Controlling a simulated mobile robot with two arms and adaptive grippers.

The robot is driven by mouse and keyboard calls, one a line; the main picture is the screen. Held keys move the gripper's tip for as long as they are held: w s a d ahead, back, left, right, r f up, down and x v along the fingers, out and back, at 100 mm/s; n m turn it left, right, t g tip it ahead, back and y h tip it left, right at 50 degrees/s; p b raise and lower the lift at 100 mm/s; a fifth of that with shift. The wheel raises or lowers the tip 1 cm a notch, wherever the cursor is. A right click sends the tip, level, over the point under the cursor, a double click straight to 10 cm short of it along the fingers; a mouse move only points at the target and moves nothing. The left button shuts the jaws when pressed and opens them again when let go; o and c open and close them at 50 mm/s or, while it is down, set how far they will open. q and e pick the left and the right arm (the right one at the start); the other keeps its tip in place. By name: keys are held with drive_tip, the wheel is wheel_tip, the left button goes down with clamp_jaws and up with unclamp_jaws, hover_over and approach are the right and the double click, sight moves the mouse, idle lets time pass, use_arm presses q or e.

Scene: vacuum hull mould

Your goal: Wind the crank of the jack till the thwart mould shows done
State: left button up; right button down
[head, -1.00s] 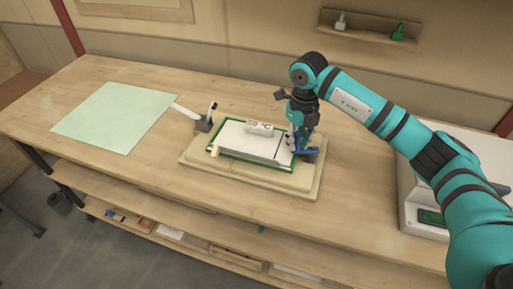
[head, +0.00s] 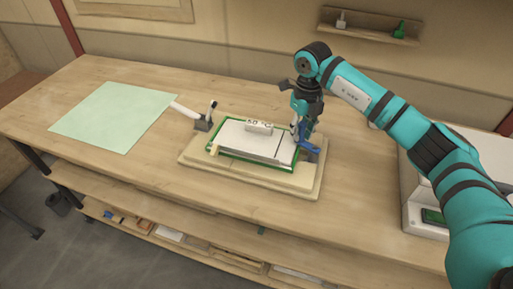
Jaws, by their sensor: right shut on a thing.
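The thwart mould (head: 255,139) is a white slab with a green edge on a pale wooden base board (head: 235,174) in the middle of the bench. A blue part (head: 309,150), which looks like the jack, stands at the mould's right end. My right gripper (head: 299,133) points down there and is shut on the crank, which is mostly hidden behind the fingers. My left gripper is not in view.
A pale green sheet (head: 112,118) lies flat on the left of the bench. A grey clamp-like piece with a white arm (head: 203,122) stands behind the mould's left corner. A white machine (head: 415,211) stands at the right. The bench front (head: 130,172) is clear.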

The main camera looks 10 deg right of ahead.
drive_tip(key=shift+s+d+f, duration=0.1)
drive_tip(key=shift+s, duration=0.05)
idle(0.5)
drive_tip(key=c, duration=1)
unclamp_jaws()
drive_tip(key=shift+d, duration=0.1)
drive_tip(key=shift+c, duration=0.2)
drive_tip(key=shift+r+p, duration=2)
drive_tip(key=shift+r, duration=1.1)
drive_tip(key=o, duration=0.6)
drive_tip(key=shift+c, duration=0.2)
